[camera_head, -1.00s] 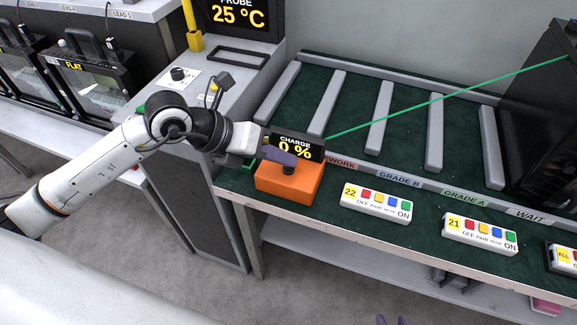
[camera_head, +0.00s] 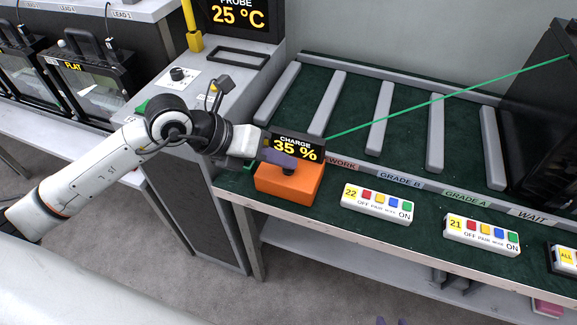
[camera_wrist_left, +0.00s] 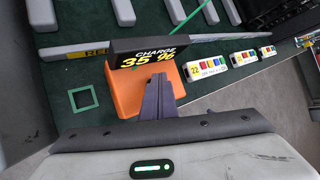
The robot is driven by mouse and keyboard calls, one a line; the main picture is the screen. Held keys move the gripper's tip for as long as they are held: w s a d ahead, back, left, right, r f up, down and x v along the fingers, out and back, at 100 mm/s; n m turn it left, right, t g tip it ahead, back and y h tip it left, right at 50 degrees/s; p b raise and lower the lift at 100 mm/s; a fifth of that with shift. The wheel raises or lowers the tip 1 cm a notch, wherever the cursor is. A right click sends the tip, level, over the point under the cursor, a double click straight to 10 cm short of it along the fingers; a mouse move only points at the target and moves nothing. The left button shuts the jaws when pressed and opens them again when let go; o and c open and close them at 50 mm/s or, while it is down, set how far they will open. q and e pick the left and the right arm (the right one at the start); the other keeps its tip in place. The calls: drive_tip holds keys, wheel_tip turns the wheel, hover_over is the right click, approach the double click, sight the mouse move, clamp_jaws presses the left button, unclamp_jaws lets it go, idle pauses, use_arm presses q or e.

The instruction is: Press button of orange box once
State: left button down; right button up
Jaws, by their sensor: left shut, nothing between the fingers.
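The orange box (camera_head: 300,190) sits at the near left corner of the green-topped bench; it also shows in the left wrist view (camera_wrist_left: 126,95). A black display on its back (camera_head: 296,146) reads CHARGE 35 %. The box's dark button (camera_head: 288,171) is partly covered by my left gripper (camera_head: 290,161). Its purple fingers are shut and empty, with their tips at the button; whether they touch it I cannot tell. In the left wrist view the fingers (camera_wrist_left: 158,98) hide the button. Purple tips of my right gripper (camera_head: 382,321) barely show at the bottom edge.
White button strips labelled 22 (camera_head: 376,205) and 21 (camera_head: 480,235) lie to the right of the box. Grey rails (camera_head: 378,118) stand behind. A grey console with a 25 °C display (camera_head: 240,14) is at the back left.

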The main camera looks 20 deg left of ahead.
sight(283, 173)
use_arm(q)
drive_tip(key=shift+r+p, duration=0.6)
drive_tip(key=shift+r, duration=0.15)
drive_tip(key=shift+r, duration=0.1)
wheel_tip(283, 173, up, 5)
drive_tip(key=p, duration=0.3)
drive_tip(key=shift+p, duration=0.35)
idle(0.3)
